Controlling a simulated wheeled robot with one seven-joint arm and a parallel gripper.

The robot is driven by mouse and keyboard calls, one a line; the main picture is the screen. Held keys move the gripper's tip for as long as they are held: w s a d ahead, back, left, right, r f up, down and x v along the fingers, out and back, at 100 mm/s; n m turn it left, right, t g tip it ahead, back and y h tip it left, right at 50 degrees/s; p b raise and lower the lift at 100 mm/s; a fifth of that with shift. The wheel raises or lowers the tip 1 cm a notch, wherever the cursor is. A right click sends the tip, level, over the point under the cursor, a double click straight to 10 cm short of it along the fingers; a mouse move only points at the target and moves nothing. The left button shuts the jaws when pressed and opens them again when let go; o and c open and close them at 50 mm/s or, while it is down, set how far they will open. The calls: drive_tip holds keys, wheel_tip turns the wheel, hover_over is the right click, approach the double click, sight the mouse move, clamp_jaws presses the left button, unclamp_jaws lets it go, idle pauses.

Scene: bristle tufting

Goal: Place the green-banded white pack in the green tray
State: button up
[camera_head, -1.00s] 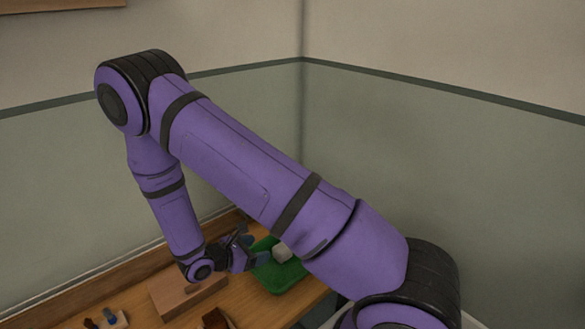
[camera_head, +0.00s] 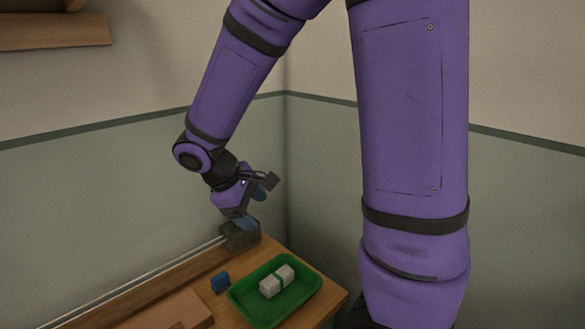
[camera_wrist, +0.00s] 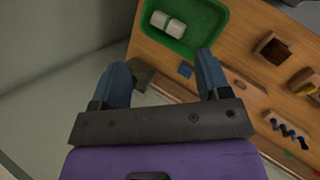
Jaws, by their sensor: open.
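The white pack (camera_head: 269,287) with a green band around its middle lies in the green tray (camera_head: 242,303) near the table's right end. The wrist view also shows the pack (camera_wrist: 159,19) inside the tray (camera_wrist: 207,27). My gripper (camera_head: 254,200) is raised above and behind the tray, apart from the pack. In the wrist view the blue fingers of my gripper (camera_wrist: 162,80) are spread wide with nothing between them.
A small blue block (camera_head: 220,283) stands left of the tray. A wooden block (camera_head: 180,310) lies in front of it. A dark grey block (camera_head: 240,236) sits at the back corner by the rail. Several small items lie farther along the table in the wrist view.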

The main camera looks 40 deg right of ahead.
drive_tip(key=s+a+r+m+t+y, duration=0.2)
drive_tip(key=s+r+m+t+y, duration=0.3)
drive_tip(key=s+r, duration=0.9)
drive_tip(key=shift+s+r+m+t+y, duration=0.35)
drive_tip(key=shift+m+t, duration=0.25)
drive_tip(key=shift+t, duration=0.3)
